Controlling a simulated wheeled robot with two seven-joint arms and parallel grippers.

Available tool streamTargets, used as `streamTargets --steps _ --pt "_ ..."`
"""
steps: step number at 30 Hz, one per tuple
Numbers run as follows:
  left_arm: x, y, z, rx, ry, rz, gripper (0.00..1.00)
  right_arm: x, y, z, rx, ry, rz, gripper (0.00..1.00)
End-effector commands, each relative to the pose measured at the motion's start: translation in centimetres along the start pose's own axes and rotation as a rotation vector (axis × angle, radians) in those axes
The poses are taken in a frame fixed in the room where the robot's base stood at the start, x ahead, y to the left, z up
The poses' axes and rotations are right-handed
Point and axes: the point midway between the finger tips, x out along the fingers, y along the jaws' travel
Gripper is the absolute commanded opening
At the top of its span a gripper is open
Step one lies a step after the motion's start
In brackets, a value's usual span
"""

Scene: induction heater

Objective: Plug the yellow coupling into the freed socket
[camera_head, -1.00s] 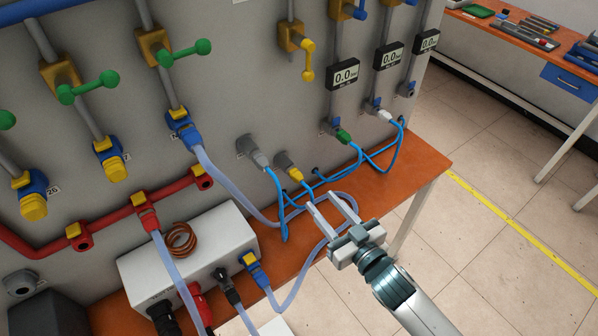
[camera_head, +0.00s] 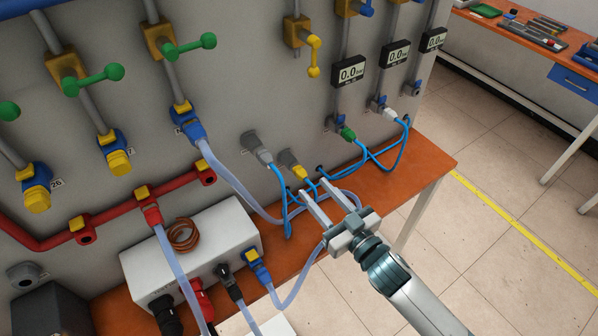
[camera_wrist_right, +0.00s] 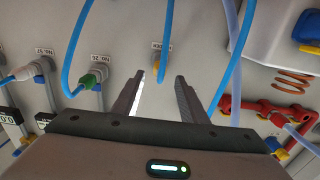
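The yellow coupling (camera_head: 299,171) sits on a grey fitting on the panel's lower part, with a blue hose leading from it. My right gripper (camera_head: 313,188) is open and empty, its fingertips just below and right of the coupling in the head view. In the right wrist view the coupling (camera_wrist_right: 162,72) shows small between and beyond the open fingertips (camera_wrist_right: 160,79), apart from them. A dark, hose-free socket (camera_head: 418,90) shows under the far right gauge. I cannot tell whether this is the freed socket. My left gripper is not in view.
A green coupling (camera_head: 348,133) and a white coupling (camera_head: 389,114) are plugged in under gauges, with blue hoses looping close to my right gripper. A grey coupling (camera_head: 262,153) is left of the yellow one. A white box (camera_head: 205,250) stands on the orange bench (camera_head: 425,160).

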Motion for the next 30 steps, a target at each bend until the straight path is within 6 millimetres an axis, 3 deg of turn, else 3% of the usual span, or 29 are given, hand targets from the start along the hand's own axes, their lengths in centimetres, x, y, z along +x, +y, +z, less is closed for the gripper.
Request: streamTargets --steps 7,15,30 --pt "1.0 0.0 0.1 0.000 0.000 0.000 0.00 3.0 0.0 0.1 -0.001 0.001 0.000 0.39" --pt "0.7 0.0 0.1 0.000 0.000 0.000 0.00 5.8 0.0 0.0 0.001 0.000 0.000 0.39" --pt "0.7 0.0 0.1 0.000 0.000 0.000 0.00 7.0 0.0 0.0 0.000 -0.001 0.000 0.39"
